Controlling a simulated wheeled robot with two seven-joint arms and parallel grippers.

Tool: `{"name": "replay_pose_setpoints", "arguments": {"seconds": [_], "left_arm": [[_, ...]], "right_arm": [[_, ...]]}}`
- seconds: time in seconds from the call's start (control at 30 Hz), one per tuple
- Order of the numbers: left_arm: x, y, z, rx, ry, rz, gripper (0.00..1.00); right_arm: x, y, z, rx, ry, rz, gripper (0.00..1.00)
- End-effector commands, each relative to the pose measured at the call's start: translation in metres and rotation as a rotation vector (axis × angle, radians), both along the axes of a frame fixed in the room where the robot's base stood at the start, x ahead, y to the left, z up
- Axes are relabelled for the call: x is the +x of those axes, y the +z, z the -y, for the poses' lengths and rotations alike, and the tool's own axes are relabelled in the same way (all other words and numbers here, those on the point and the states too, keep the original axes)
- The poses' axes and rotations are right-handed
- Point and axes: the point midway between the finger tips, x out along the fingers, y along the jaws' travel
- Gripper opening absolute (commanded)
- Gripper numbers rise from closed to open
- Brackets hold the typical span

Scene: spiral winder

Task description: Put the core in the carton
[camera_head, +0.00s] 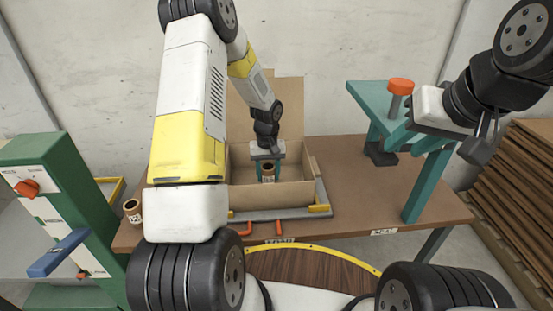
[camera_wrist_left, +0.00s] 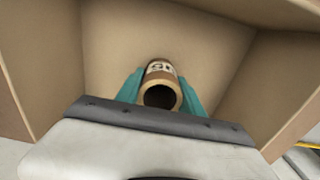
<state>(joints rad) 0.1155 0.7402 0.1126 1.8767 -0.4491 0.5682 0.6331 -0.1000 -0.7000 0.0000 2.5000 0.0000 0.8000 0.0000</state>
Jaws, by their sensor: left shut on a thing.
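The core (camera_head: 268,171) is a short brown cardboard tube with a pale printed label. My left gripper (camera_head: 267,167) is shut on it, with its teal fingers on either side. The open cardboard carton (camera_head: 290,196) stands on the brown table, its back flap raised. In the head view the core and fingers are within the carton's opening. In the left wrist view the core (camera_wrist_left: 161,90) points its open end at the camera, with carton walls (camera_wrist_left: 215,50) around it. Whether the core touches the carton floor cannot be told. My right gripper (camera_head: 480,145) is at the right edge; its fingers are unclear.
Another labelled brown tube (camera_head: 133,211) stands at the table's left edge. A green machine (camera_head: 60,200) with a red knob and blue lever is at left. A teal stand (camera_head: 385,110) with an orange knob is at right. Bare table (camera_head: 355,180) lies between carton and stand.

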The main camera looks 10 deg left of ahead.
Motion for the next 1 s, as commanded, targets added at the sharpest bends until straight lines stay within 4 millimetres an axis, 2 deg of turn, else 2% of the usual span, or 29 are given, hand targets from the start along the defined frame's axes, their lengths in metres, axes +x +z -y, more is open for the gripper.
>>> {"name": "replay_pose_setpoints", "arguments": {"seconds": [0.03,0.13,0.43,0.57,1.0], "left_arm": [[0.0,-0.001,0.0,0.0,0.0,0.0,0.48],[0.0,-0.001,0.0,0.0,0.0,0.0,0.66],[0.0,0.0,0.0,0.0,0.0,0.0,0.66],[0.0,0.009,0.0,0.0,-0.001,0.001,0.66],[0.001,0.097,0.0,0.0,0.0,0.004,0.66]], "right_arm": [[0.0,0.0,0.0,0.0,0.0,0.0,0.36],[0.0,0.0,0.0,0.0,0.0,0.0,0.36],[0.0,0.0,0.0,0.0,0.0,0.0,0.36],[0.0,0.0,0.0,0.0,0.0,0.0,0.36],[0.0,0.0,0.0,0.0,0.0,0.0,0.36]]}}
